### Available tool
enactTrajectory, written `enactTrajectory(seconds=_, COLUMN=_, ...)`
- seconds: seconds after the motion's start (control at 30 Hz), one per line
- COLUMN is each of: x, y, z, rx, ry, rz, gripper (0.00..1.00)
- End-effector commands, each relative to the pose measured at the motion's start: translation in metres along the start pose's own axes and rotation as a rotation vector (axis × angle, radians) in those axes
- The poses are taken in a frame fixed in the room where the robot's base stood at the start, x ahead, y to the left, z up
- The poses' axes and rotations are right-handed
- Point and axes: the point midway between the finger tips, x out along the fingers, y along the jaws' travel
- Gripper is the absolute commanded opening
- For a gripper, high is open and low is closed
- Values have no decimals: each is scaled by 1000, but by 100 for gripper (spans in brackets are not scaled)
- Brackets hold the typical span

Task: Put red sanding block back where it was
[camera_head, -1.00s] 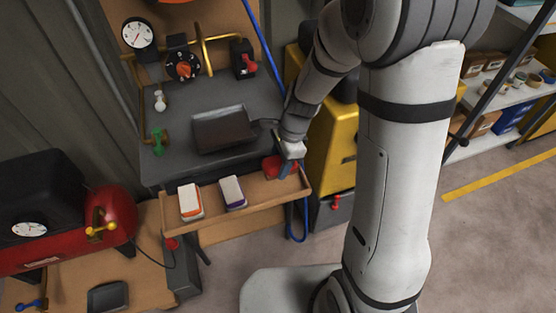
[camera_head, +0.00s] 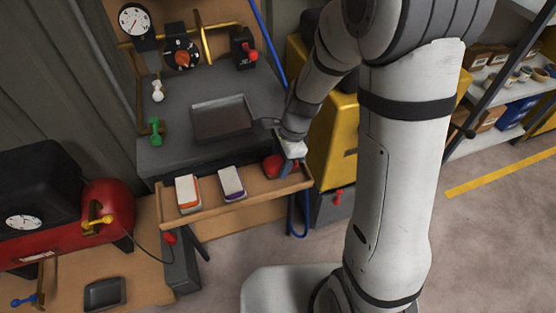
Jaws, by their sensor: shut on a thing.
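The red sanding block (camera_head: 272,166) is at the right end of the wooden ledge (camera_head: 208,207) on the front of the grey bench. My gripper (camera_head: 284,167) is shut on it, coming down from above. The fingers and part of the block are hidden by the wrist, so I cannot tell whether the block touches the ledge. A white block with an orange band (camera_head: 188,193) and one with a purple band (camera_head: 232,183) lie on the ledge to the left.
A dark tray (camera_head: 222,118) sits on the bench top, with a green valve (camera_head: 155,131) to its left. A yellow cabinet (camera_head: 333,140) stands close on the right of my gripper. A red tank (camera_head: 107,205) is at left.

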Motion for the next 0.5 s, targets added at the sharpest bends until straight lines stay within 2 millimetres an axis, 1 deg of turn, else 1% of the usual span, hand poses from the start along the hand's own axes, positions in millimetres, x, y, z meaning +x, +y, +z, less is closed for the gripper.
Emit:
enactTrajectory(seconds=0.43, x=10, y=0, z=-2, rx=-1, ry=0, rz=1, gripper=21)
enactTrajectory(seconds=0.47, x=9, y=0, z=-2, rx=-1, ry=0, rz=0, gripper=50)
enactTrajectory(seconds=0.5, x=9, y=0, z=-2, rx=-1, ry=0, rz=0, gripper=54)
